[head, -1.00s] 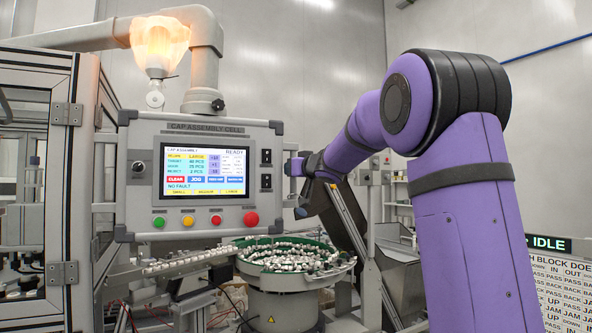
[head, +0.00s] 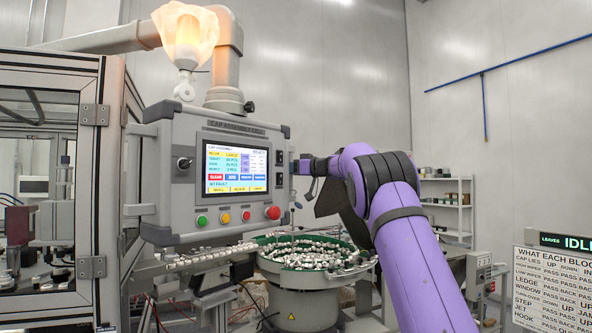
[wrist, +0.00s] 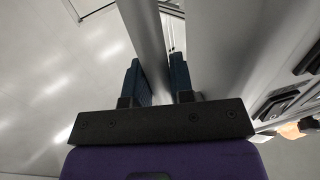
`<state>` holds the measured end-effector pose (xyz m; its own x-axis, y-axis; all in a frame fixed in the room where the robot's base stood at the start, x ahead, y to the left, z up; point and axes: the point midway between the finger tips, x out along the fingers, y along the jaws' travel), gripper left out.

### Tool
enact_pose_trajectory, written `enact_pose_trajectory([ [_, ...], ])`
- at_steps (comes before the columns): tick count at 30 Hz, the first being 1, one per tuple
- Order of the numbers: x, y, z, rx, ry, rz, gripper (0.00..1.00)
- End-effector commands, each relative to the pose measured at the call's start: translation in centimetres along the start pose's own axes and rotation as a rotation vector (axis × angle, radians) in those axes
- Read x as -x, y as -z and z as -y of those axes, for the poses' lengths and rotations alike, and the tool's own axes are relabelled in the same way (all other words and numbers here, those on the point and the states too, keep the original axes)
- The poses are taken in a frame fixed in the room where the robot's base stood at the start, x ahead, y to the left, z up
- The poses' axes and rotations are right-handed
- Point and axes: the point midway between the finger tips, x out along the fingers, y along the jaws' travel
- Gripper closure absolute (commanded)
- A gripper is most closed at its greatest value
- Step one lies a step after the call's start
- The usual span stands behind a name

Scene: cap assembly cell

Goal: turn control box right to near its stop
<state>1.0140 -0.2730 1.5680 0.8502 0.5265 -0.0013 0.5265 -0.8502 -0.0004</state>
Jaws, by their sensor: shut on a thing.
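The control box (head: 160,205) is a grey panel labelled CAP ASSEMBLY CELL. It hangs from an overhead pipe arm (head: 229,65) and now sits at an angle, its left side wall showing. Its lit screen (head: 237,166) reads "NO FAULT", with green, yellow and red buttons below. My gripper (head: 298,166) is at the box's right side in the head view. In the wrist view my gripper (wrist: 160,84) has its two dark fingers on either side of a grey bar (wrist: 146,40), the handle of the control box. Its far end is out of frame.
A bowl feeder (head: 300,275) full of small white parts stands below the box. A glazed machine cabinet (head: 108,230) is at the left. A status board (head: 560,285) is at lower right, with a shelf (head: 447,205) behind. A lamp (head: 185,38) glows above the box.

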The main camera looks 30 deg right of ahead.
Motion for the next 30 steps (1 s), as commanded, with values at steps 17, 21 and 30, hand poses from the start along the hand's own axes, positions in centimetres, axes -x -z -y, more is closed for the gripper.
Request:
enact_pose_trajectory([
  [17,-1.4,0.2,-0.3,0.001,0.056,-0.003,1.0],
  [21,-1.4,0.2,-0.3,0.001,0.055,-0.004,1.0],
  [30,-1.5,0.1,-0.3,0.001,0.056,-0.002,0.54],
])
